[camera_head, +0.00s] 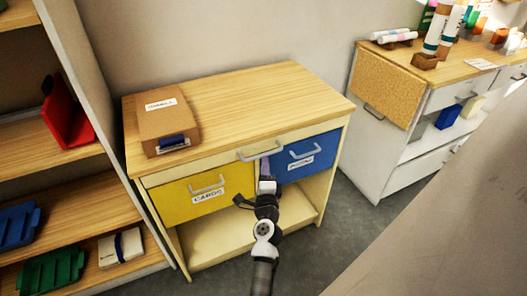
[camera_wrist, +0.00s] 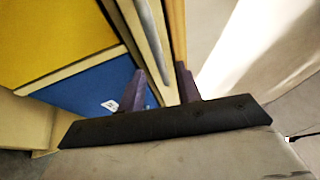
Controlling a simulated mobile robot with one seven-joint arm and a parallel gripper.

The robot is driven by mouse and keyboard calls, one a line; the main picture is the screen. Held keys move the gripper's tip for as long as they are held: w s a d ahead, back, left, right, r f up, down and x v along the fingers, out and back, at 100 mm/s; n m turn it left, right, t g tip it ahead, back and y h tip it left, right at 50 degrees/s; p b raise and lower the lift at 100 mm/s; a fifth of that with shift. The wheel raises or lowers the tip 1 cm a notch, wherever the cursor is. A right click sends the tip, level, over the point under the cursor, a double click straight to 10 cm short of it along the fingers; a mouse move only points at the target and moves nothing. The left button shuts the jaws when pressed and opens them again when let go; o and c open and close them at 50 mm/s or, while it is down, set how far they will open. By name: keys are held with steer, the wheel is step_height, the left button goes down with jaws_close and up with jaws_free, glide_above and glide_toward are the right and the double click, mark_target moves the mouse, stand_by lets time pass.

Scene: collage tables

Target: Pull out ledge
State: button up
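The ledge (camera_head: 200,168) is a narrow cream front directly under the wooden tabletop of a small cabinet, and looks flush with it. A grey bar handle (camera_head: 262,151) is fixed at its middle. My gripper (camera_head: 265,164) is just below this handle, in front of the gap between the two drawers. In the wrist view, the purple fingers of my gripper (camera_wrist: 161,82) stand apart. The grey handle (camera_wrist: 154,38) runs down to the space between the fingertips. Whether a finger touches it is unclear.
Below the ledge are a yellow drawer (camera_head: 175,203) labelled "CARDS" and a blue drawer (camera_head: 311,157), both shut. A brown box (camera_head: 168,123) stands on the tabletop (camera_head: 250,105). A shelf with bins is on the left; a white cabinet (camera_head: 375,160) is on the right.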

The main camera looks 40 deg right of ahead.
steer(key=x, duration=0.5)
steer(key=shift+w+d, duration=0.2)
steer(key=shift+w, duration=0.05)
steer(key=shift+c, duration=0.3)
jaws_close()
